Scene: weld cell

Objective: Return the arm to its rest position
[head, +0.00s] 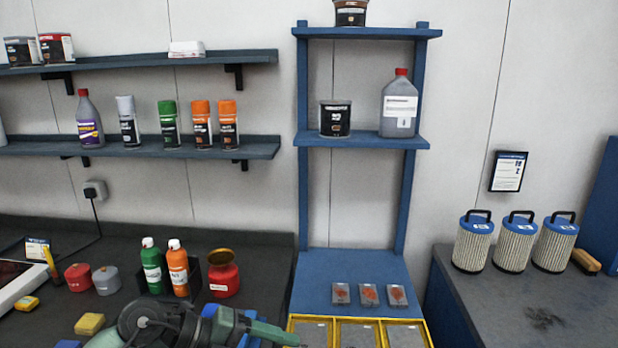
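The left bench (250,243) holds a green bottle (151,268), an orange bottle (178,270) and a red pot (223,275). A blue rack (350,262) stands in the middle, with yellow bins (300,319) below. Filters (473,245) stand on the right bench (490,305).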

